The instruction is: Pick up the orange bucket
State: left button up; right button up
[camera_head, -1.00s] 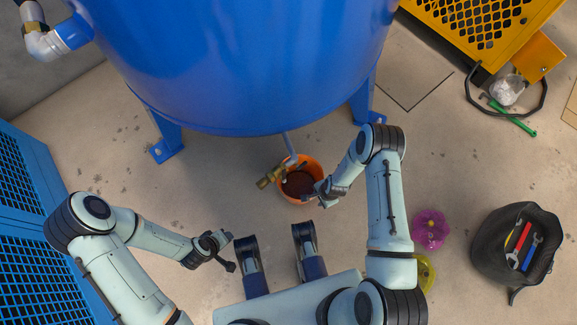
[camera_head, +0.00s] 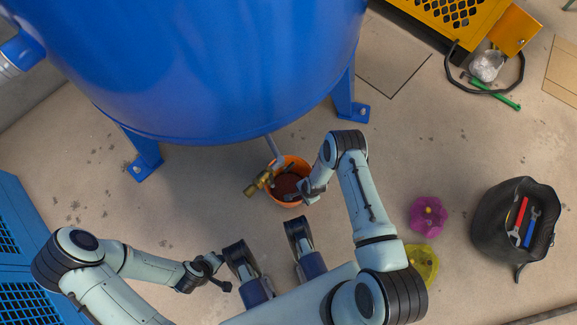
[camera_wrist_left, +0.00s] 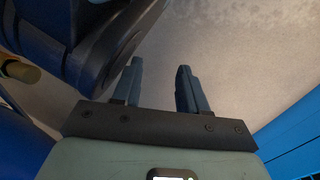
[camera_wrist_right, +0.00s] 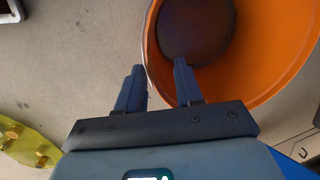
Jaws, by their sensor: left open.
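The orange bucket (camera_head: 303,172) stands on the floor below the blue tank's front edge, with dark brown contents inside. In the right wrist view the bucket (camera_wrist_right: 262,75) fills the upper right. My right gripper (camera_head: 308,192) is at the bucket's right rim in the head view. In the right wrist view my right gripper (camera_wrist_right: 158,70) has its fingers apart; the rim runs between them in the picture, one finger over the inside and one outside. I cannot tell the fingers' height against the rim. My left gripper (camera_head: 220,272) is open and empty; its spread fingers (camera_wrist_left: 158,70) show in the left wrist view.
The blue tank (camera_head: 210,70) stands on legs behind the bucket, and its brass valve (camera_head: 258,182) hangs at the bucket's left rim. Purple (camera_head: 428,215) and yellow (camera_head: 422,262) flower-shaped items lie to the right. A black tool bag (camera_head: 490,235) stands farther right. Floor between is clear.

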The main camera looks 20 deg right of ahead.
jog(key=f, duration=0.2)
jog(key=f+b, duration=0.1)
jog(key=f, duration=0.1)
jog(key=shift+a+b, duration=0.3)
jog(key=shift+a, duration=0.1)
grip_shut()
pick_arm(q)
jog(key=shift+g, duration=0.7)
jog(key=s+f, duration=0.2)
jog(key=s, duration=0.1)
jog(key=shift+s+a+f, duration=0.2)
jog(key=shift+f, duration=0.05)
pick_arm(e)
jog(key=shift+w+r, duration=0.1)
jog(key=shift+w, duration=0.1)
